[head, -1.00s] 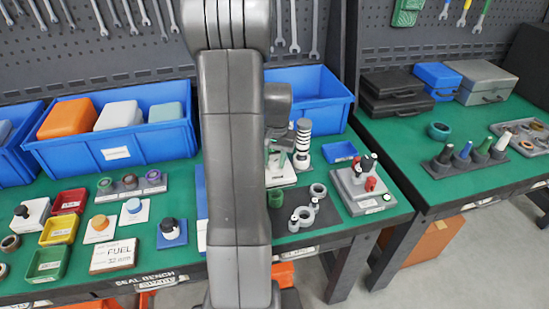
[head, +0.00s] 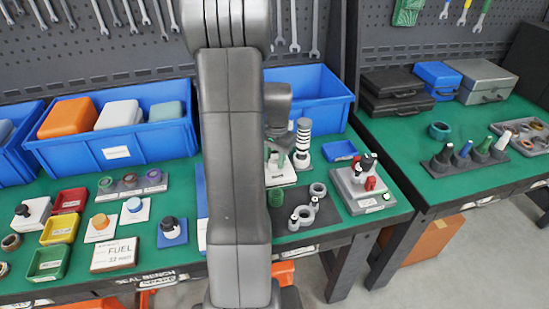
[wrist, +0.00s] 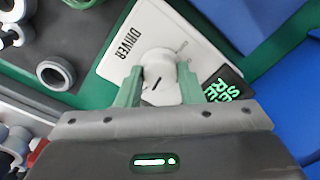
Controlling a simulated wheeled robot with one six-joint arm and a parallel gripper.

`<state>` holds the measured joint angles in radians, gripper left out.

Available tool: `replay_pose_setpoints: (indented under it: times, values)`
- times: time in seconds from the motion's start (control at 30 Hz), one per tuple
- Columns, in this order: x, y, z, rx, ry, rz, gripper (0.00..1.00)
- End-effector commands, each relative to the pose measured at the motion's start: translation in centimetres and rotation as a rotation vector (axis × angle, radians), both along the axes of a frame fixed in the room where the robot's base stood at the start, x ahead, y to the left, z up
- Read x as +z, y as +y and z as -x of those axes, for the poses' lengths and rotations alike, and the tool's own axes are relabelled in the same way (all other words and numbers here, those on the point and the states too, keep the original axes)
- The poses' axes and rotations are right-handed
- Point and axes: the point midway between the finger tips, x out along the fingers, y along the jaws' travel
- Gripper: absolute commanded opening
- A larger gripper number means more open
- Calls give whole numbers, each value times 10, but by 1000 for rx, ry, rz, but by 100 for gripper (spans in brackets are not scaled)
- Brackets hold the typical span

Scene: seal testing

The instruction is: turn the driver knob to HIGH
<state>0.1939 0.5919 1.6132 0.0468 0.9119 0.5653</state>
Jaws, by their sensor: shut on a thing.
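The driver knob (wrist: 157,65) is round and white, with a short dark mark on its face. It stands on a white panel (wrist: 121,67) lettered DRIVER. In the wrist view my gripper (wrist: 158,84) has its two green fingers on either side of the knob, shut on it. Small position labels beside the knob are too blurred to read, so I cannot tell which setting it points to. In the head view my gripper (head: 276,160) is at the white panel (head: 288,177), mostly hidden behind my arm.
A black display with green letters (wrist: 224,84) adjoins the panel. A striped column (head: 302,145) stands close to the right of my gripper. Grey rings (head: 302,216) lie in front, and a grey fixture with red and black parts (head: 360,190) is farther right. A blue bin (head: 315,92) stands behind.

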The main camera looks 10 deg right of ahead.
Motion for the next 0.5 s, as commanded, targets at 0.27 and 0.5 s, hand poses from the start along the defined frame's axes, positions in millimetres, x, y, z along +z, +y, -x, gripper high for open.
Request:
replay_pose_setpoints:
  times: [0.27,0.5]
  values:
    - [1,0,-1,0,-3,0,55]
    - [1,0,0,0,-1,0,55]
